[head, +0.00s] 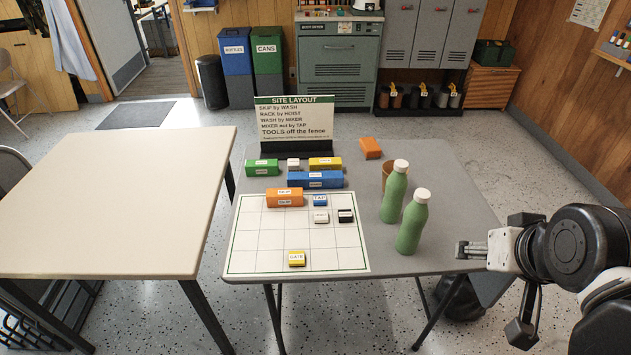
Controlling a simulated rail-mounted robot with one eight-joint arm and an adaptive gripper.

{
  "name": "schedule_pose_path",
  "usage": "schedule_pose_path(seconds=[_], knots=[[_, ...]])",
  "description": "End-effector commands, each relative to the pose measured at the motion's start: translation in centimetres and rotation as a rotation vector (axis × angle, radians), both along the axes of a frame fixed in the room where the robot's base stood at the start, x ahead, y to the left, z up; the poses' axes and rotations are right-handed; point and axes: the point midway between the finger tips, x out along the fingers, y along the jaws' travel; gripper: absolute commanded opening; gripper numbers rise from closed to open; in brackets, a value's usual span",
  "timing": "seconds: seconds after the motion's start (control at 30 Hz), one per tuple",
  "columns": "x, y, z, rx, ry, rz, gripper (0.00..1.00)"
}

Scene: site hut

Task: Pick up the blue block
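A long blue block (308,180) with small white labels lies on the grey table just behind the white grid sheet (265,248). A smaller blue block (320,200) labelled TAP sits on the sheet's back part, right of an orange block (284,198). My gripper (466,249) is at the table's right front edge, well apart from both blue blocks, with the green bottles between. It points left and no object shows in it. Its fingers are too small to tell whether they are open.
Green (262,167), white (293,163) and yellow (325,163) blocks stand close behind the long blue block, before the SITE LAYOUT sign (294,120). Two green bottles (394,194) (411,226) and an orange-brown cup (387,170) stand right. The sheet's front left is clear.

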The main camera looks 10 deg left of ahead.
Motion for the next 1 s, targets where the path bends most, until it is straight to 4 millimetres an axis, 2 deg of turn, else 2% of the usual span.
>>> schedule_pose_path(seconds=[0.27,0.43,0.7,1.0], knots=[[0.0,0.0,0.0,-0.001,0.001,0.002,0.41],[1.5,0.6,1.1,-0.022,0.018,0.051,0.41],[7.4,3.0,4.4,-0.104,0.092,0.257,0.41],[14.9,6.8,6.4,-0.192,0.168,0.517,0.41]])
